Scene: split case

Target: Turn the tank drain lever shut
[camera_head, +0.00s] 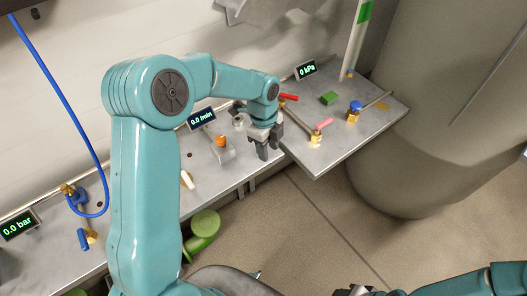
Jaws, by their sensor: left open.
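A brass valve (316,139) with a pink lever (324,124) stands on the right-hand grey panel. A red lever (289,97) lies farther back on it, partly hidden by my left wrist. A second brass valve (352,117) with a blue knob (356,105) is to the right. I cannot tell which of these is the tank drain lever. My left gripper (264,153) points down, open and empty, left of the pink lever and apart from it, near the gap between panels. My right gripper (353,291) barely shows at the bottom edge; its jaws are unclear.
A large grey tank (410,150) stands right of the panel (345,143). A green block (329,98) and a "0 kPa" display (306,70) are on it. The left bench holds an orange knob (221,141), displays and a blue hose (62,100). Open floor lies in front.

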